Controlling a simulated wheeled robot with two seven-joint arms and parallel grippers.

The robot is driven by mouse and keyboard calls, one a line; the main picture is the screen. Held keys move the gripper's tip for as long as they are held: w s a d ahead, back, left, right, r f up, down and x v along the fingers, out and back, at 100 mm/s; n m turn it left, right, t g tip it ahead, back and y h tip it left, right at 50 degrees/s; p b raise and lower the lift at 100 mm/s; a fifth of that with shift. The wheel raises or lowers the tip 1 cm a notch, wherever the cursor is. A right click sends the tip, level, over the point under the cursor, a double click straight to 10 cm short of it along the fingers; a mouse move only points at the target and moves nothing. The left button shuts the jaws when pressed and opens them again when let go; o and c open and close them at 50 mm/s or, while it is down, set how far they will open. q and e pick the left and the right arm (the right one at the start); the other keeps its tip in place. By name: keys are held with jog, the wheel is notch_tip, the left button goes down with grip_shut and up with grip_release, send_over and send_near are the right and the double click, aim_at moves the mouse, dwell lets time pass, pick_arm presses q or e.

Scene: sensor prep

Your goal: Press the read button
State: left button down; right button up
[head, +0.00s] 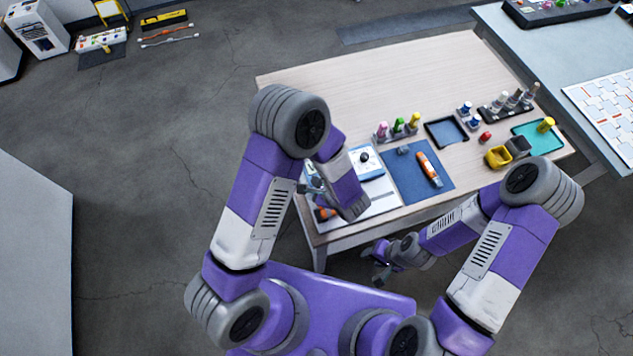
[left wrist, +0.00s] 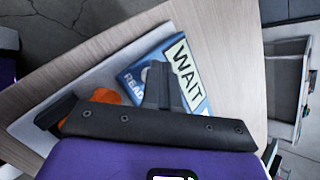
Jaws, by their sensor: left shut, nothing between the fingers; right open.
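The blue and white reader (head: 373,168) lies at the near left of the wooden table, with a dark round knob-like part on top. In the left wrist view the reader (left wrist: 137,78) shows a panel reading WAIT (left wrist: 184,66) and a READ label. The read button itself is largely hidden behind my fingers, so I cannot tell whether they touch it. My left gripper (head: 312,186) is shut and empty, to the left of the reader; in the left wrist view its fingers (left wrist: 163,88) overlap the reader. My right gripper (head: 381,270) is open and empty, off the table's front edge.
An orange-and-black tool (head: 325,214) lies on the pale mat near the left arm. An orange and white device (head: 429,169) lies on a blue mat (head: 405,184). The table's far left is clear.

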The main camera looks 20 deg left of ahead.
pick_arm(q)
jog(key=shift+r, duration=0.8)
jog(key=shift+p, duration=0.3)
jog(key=shift+r+p, duration=1.35)
jog(key=shift+r, duration=1.2)
jog(key=shift+f, duration=0.1)
